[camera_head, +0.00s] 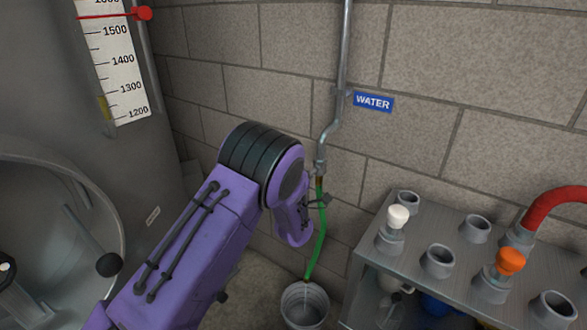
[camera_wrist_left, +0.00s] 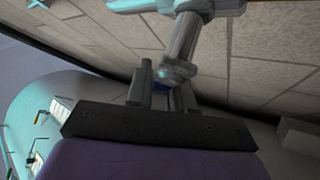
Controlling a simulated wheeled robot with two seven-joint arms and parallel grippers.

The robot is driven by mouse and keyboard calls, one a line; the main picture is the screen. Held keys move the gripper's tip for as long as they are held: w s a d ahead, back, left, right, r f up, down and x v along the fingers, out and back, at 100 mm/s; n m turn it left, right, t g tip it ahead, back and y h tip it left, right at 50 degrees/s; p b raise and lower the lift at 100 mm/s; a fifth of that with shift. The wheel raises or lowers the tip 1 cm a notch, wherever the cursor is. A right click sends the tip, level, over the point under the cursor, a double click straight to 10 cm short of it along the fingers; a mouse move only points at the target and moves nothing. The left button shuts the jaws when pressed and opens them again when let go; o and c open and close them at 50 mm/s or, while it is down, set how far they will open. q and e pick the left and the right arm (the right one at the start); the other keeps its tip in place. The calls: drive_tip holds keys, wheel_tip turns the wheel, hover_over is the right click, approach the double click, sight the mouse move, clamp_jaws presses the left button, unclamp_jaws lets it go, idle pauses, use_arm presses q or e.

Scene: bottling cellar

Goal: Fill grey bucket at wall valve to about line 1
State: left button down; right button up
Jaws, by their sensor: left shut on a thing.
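The grey bucket (camera_head: 287,310) stands on the floor by the wall, its top open toward me. A green hose (camera_head: 321,235) hangs from the wall pipe and ends over the bucket. I cannot clearly tell whether water runs or how high it stands; line 1 cannot be made out. My left gripper (camera_head: 317,203) is at the valve at the pipe's lower end. In the left wrist view the gripper (camera_wrist_left: 164,92) is shut on the valve handle (camera_wrist_left: 160,87), a small blue part mostly hidden between the fingers. My right gripper is out of view.
A blue WATER sign (camera_head: 373,102) is beside the pipe (camera_head: 343,60). A metal rack (camera_head: 430,225) with bottles and a red hose (camera_head: 555,203) stands right of the bucket. A grey tank with a level scale (camera_head: 115,65) and a round open hatch (camera_head: 118,215) is at left.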

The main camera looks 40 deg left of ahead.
use_arm(q)
drive_tip(key=shift+d+r+m+t+h+b, duration=0.2)
drive_tip(key=shift+m+t+h+b, duration=0.1)
drive_tip(key=shift+m+t, duration=0.3)
drive_tip(key=shift+d+r+m+t+h+b, duration=0.15)
drive_tip(key=shift+m+t+h+b, duration=0.2)
drive_tip(key=shift+m, duration=0.35)
drive_tip(key=c, duration=1.1)
unclamp_jaws()
drive_tip(key=b+v, duration=0.1)
drive_tip(key=v, duration=0.9)
drive_tip(key=shift+s+f, duration=0.15)
